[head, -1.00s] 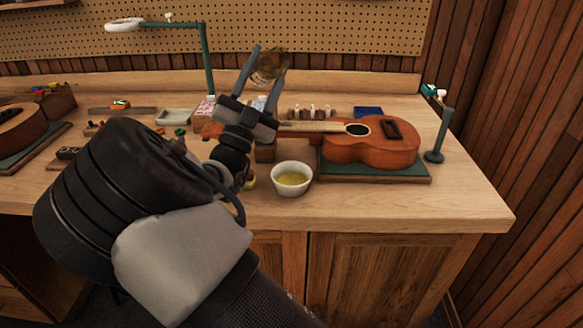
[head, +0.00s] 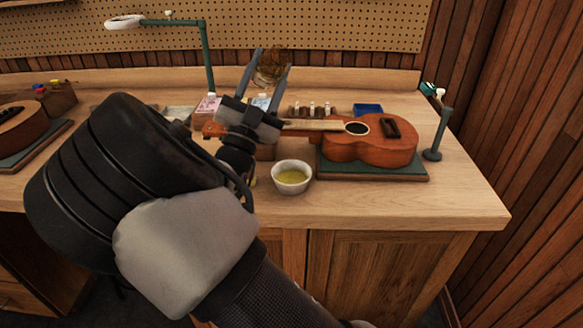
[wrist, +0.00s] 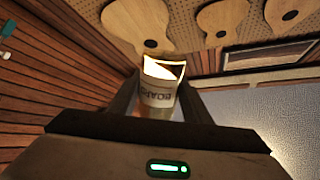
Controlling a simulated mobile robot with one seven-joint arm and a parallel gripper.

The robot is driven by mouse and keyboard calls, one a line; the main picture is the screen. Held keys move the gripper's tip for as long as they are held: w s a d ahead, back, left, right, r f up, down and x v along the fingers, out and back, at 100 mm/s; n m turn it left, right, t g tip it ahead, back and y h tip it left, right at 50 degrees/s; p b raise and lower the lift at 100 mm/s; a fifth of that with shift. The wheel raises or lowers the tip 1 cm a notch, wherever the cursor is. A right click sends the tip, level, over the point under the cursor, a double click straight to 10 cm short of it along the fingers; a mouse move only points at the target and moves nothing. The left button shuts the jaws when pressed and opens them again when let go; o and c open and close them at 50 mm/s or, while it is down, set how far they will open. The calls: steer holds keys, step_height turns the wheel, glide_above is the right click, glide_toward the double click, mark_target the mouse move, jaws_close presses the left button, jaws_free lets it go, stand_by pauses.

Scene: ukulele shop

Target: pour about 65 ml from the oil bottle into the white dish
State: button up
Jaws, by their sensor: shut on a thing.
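My gripper (head: 271,61) is shut on the oil bottle (head: 268,76), a small brownish see-through bottle held between its two fingers, high above the back of the workbench. In the wrist view the bottle (wrist: 158,100) stands between the dark fingers, with a pale lettered label and a bright upper part. Its exact tilt and oil level are hard to tell. The white dish (head: 291,188) is on the bench near the front edge, lower and closer than the bottle. It holds yellow oil. No stream shows between bottle and dish.
A ukulele (head: 372,142) lies on a green mat right of the dish. A green stand (head: 436,135) is at the right end, and a lamp (head: 207,60) rises at the back left. Small boxes (head: 208,105) sit behind the gripper. The front right bench top is clear.

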steer(key=shift+s+d+n+y+p, duration=0.3)
steer(key=shift+n+y+p, duration=0.35)
steer(key=shift+n, duration=0.25)
step_height(320, 180, down, 9)
steer(key=w+n+g+y+p, duration=0.1)
steer(key=n+g+y+p, duration=0.4)
steer(key=n+p, duration=0.3)
steer(key=shift+a+n+g+y+p, duration=0.15)
steer(key=shift+n+g+y+p, duration=0.25)
steer(key=shift+p, duration=0.35)
steer(key=shift+f, duration=0.1)
